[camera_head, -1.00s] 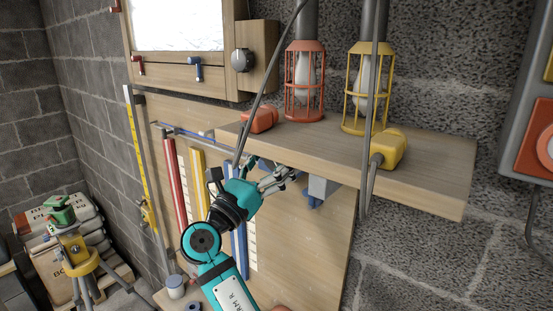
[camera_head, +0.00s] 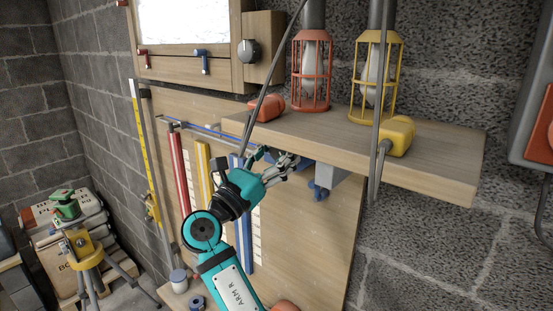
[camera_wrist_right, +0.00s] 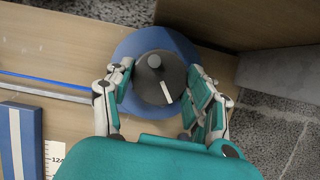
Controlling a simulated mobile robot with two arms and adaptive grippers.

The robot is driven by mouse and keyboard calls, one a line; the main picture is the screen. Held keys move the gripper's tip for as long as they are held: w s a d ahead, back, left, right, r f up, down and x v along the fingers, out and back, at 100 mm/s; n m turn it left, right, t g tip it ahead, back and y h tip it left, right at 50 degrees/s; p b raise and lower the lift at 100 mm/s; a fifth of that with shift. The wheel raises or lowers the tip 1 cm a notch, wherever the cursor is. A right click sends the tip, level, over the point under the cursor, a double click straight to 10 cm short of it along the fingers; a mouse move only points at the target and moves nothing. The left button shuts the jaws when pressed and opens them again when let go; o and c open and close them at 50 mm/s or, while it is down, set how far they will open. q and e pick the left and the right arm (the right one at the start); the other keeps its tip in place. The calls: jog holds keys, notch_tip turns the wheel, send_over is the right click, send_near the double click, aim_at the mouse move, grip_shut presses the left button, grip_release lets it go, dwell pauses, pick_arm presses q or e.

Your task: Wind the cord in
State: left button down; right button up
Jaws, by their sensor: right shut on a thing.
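In the right wrist view, a blue disc-shaped reel (camera_wrist_right: 130,45) sits against the wooden board, with a dark grey round hub (camera_wrist_right: 158,88) bearing a small knob and a white mark. My right gripper (camera_wrist_right: 158,100) has a finger on each side of the hub and is shut on it. A thin blue cord (camera_wrist_right: 45,83) runs in from the left towards the reel. In the head view my right gripper (camera_head: 283,170) is just under the shelf's front edge. The reel is mostly hidden there. My left gripper is not in view.
A wooden shelf (camera_head: 440,165) projects above the gripper, with a red caged lamp (camera_head: 312,75) and a yellow caged lamp (camera_head: 377,85) over it. A grey block (camera_head: 340,187) is under the shelf. Red (camera_head: 180,170) and yellow (camera_head: 203,170) strips stand on the board.

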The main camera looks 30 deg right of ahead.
jog(key=m+g+b, duration=0.1)
jog(key=m+b, duration=0.1)
jog(key=m+g+b, duration=0.1)
jog(key=m+b, duration=0.1)
jog(key=m, duration=0.1)
jog(key=shift+w+f+g, duration=0.1)
jog(key=shift+f+g, duration=0.05)
jog(key=shift+g, duration=0.25)
jog(key=shift+r+m+g+b, duration=0.2)
jog(key=shift+m+g+b, duration=0.6)
jog(key=shift+m+b, duration=0.75)
jog(key=shift+m, duration=0.35)
jog(key=o, duration=1.2)
jog(key=v, duration=0.7)
jog(key=shift+w+a+f, duration=0.1)
jog(key=shift+a+f, duration=0.1)
